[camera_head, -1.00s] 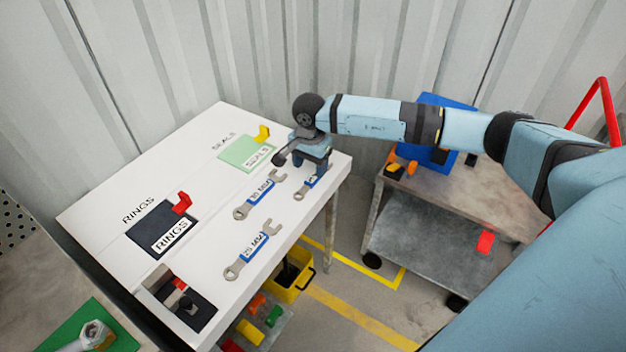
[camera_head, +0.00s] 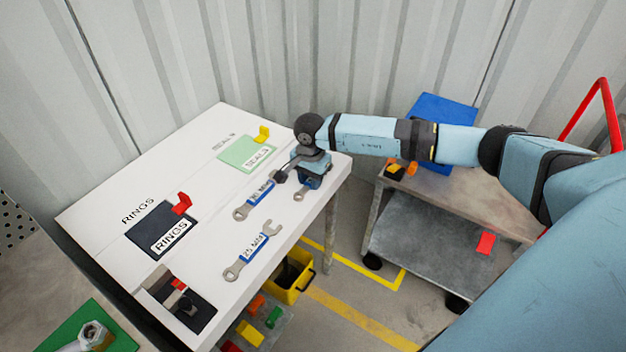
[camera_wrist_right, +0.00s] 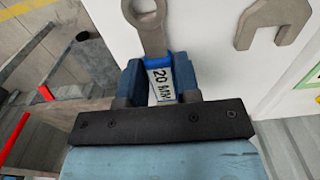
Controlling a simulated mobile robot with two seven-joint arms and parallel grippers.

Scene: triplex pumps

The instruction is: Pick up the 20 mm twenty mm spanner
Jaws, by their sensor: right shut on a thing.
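The 20 mm spanner (camera_wrist_right: 150,28) lies near the right edge of the white table. Its blue-edged "20 MM" label (camera_wrist_right: 160,82) shows between the fingers of my right gripper (camera_wrist_right: 157,70), which is shut on the handle. In the head view the right gripper (camera_head: 312,180) is low at the table top and hides most of the spanner; only its ring end (camera_head: 299,195) shows. Any gap between spanner and table cannot be told. My left gripper is not in view.
Two larger spanners lie on the white table (camera_head: 95,205), one (camera_head: 242,212) close left of the gripper, the other (camera_head: 233,272) nearer the front. Green seals (camera_head: 240,158) and dark rings (camera_head: 150,225) mats lie left. A trolley (camera_head: 430,240) stands right, beyond a floor gap.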

